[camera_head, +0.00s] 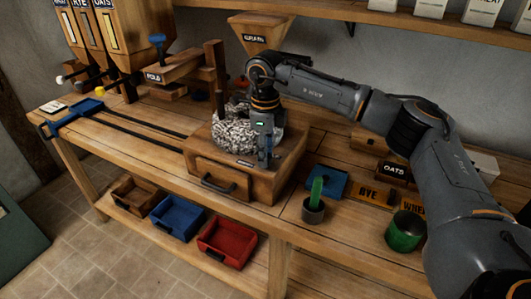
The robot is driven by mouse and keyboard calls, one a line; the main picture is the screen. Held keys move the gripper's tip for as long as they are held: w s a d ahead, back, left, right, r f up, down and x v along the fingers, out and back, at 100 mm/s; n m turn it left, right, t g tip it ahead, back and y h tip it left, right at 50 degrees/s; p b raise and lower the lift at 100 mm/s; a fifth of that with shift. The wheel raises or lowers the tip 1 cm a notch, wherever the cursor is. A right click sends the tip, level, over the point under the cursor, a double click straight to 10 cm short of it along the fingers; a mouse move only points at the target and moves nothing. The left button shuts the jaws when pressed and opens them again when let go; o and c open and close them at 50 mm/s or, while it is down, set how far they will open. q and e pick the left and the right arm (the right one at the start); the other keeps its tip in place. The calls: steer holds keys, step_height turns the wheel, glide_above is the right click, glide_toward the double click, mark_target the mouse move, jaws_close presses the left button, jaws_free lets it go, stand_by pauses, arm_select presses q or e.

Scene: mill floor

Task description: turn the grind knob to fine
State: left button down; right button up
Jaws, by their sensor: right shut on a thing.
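The mill (290,165) is a wooden box with a drawer in front and a speckled grey stone (232,131) on top. My right arm reaches in from the right, and my right gripper (265,156) points down at the front right of the stone. It is shut on the grind knob, which is mostly hidden behind the fingers. A small dark label sits on the box just left of the fingertips. I cannot read the knob's setting. My left gripper is not in view.
A wooden hopper (262,35) marked GRAIN stands above the mill. A green-handled tool stands in a dark cup (313,211), with a green pot (404,232) to its right. Brown, blue and red bins (228,245) sit on the lower shelf. Grain dispensers stand at back left.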

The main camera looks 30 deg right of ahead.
steer(key=m, duration=0.5)
steer(key=shift+m, duration=0.3)
steer(key=m, duration=0.5)
stand_by(0.4)
steer(key=o, duration=1.2)
steer(key=shift+c, duration=0.2)
steer(key=shift+r, duration=0.15)
step_height(320, 180, up, 12)
